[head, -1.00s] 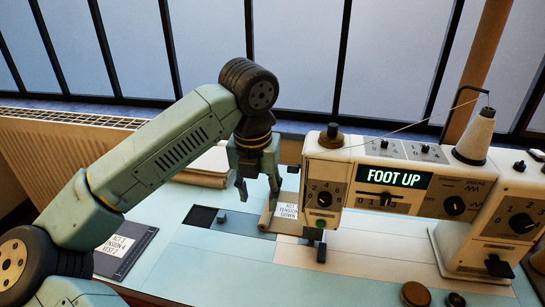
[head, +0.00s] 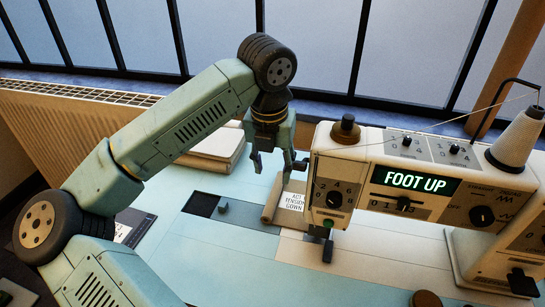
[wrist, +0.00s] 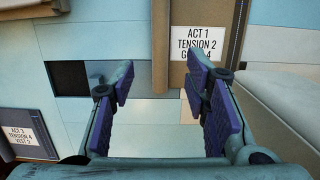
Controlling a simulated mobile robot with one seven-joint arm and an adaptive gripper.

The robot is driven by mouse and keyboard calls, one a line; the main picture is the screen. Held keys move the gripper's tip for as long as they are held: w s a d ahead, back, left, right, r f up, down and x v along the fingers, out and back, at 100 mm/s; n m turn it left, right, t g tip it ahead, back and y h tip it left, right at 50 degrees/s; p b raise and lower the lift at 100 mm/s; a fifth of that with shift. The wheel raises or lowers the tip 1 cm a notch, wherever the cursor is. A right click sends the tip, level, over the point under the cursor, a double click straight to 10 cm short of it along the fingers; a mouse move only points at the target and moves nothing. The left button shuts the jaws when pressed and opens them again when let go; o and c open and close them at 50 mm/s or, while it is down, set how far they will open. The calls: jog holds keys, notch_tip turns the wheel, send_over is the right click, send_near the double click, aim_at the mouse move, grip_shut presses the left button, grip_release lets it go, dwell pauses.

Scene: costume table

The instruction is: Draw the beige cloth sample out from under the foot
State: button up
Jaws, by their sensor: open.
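A tan-beige cloth sample (head: 270,207) with a white label card lies at the left end of the sewing machine (head: 390,183). In the wrist view the cloth (wrist: 178,75) shows beyond and between my fingers, its label reading "ACT 1 TENSION 2". The presser foot (head: 328,248) hangs at the machine's left end, and the display reads "FOOT UP". How far the cloth reaches under the foot is hidden by the machine head. My gripper (head: 277,168) is open and empty above and behind the cloth; its fingers (wrist: 160,85) point toward it.
A dark sample (head: 130,225) with its own label lies at the left, partly behind my arm. A pale folded stack (head: 212,150) sits at the back. A dark recess (head: 201,204) is left of the cloth. The front tabletop is mostly clear.

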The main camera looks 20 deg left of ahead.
aim_at(275, 192)
jog(key=f, duration=0.3)
jog(key=w+f+p, duration=0.1)
jog(key=f, duration=0.4)
jog(key=shift+w+f, duration=0.2)
jog(key=shift+f, duration=0.2)
grip_shut()
